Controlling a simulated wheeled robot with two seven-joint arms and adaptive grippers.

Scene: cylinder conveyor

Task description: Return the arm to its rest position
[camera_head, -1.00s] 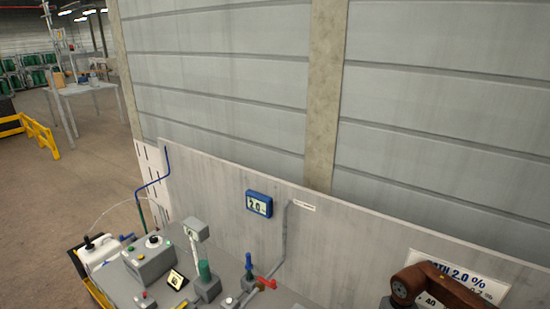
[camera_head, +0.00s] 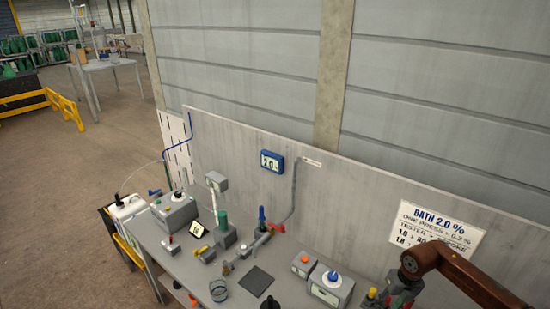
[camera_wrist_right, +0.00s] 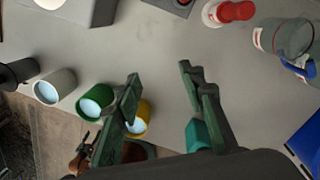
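In the right wrist view my right gripper (camera_wrist_right: 160,76) is open, its two dark green fingers wide apart over the grey bench top (camera_wrist_right: 150,52). Nothing is held between the fingertips. A teal piece (camera_wrist_right: 197,135) shows beside the right finger; I cannot tell what it is. In the head view my brown right arm (camera_head: 455,272) reaches in from the lower right over the bench's right end. My left gripper is in neither view.
In the wrist view, white (camera_wrist_right: 54,86), green (camera_wrist_right: 94,104) and yellow (camera_wrist_right: 138,122) cups stand near the bench edge. A red-capped container (camera_wrist_right: 232,12) and a grey bottle (camera_wrist_right: 285,38) are opposite. A panel with a bath sign (camera_head: 437,225) backs the bench.

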